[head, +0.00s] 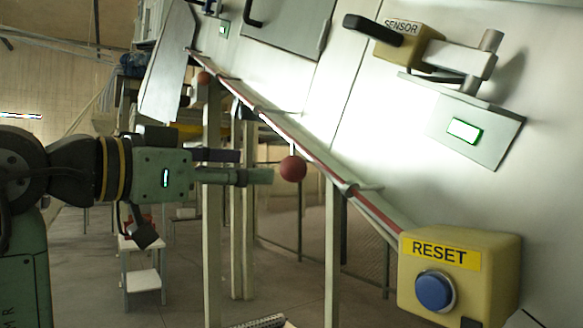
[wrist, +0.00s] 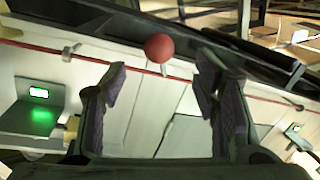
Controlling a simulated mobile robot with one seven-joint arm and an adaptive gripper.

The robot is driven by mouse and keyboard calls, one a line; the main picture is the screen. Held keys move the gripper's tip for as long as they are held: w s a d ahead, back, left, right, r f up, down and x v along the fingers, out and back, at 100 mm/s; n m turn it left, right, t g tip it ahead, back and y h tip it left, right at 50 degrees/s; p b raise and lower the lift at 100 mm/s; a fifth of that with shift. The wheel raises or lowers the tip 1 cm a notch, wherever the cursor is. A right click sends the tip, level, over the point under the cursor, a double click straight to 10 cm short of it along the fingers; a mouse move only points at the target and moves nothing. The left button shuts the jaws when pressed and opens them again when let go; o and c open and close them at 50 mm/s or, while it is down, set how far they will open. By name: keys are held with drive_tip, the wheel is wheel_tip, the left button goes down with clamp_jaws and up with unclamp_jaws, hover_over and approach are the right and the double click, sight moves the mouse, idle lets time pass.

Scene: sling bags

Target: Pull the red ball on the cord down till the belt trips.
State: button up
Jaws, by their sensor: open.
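The red ball (head: 293,168) hangs just under the red cord (head: 262,113), which slants along the machine's side in the head view. My gripper (head: 262,176) points right at the ball, its fingertips a little short of it. In the wrist view the ball (wrist: 159,47) sits near the middle, beyond and between the tips of my open gripper (wrist: 160,78). The red cord (wrist: 95,59) runs behind it there. Nothing is between the fingers. The belt cannot be made out.
A yellow RESET box (head: 460,275) with a blue button stands at the cord's lower right end. A yellow sensor (head: 408,42) and a lit green indicator (head: 464,130) are on the machine panel above. A second reddish ball (head: 203,78) shows farther up left. Support posts (head: 333,250) stand below.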

sight(283, 169)
drive_tip(key=p+x, duration=0.2)
drive_tip(key=x, duration=0.6)
drive_tip(key=shift+w+d+p, duration=0.1)
drive_tip(key=shift+d+p, duration=0.2)
drive_tip(key=shift+p, duration=0.1)
drive_tip(key=shift+w+d, duration=0.45)
drive_tip(key=shift+w, duration=0.05)
drive_tip(key=shift+c, duration=0.2)
clamp_jaws()
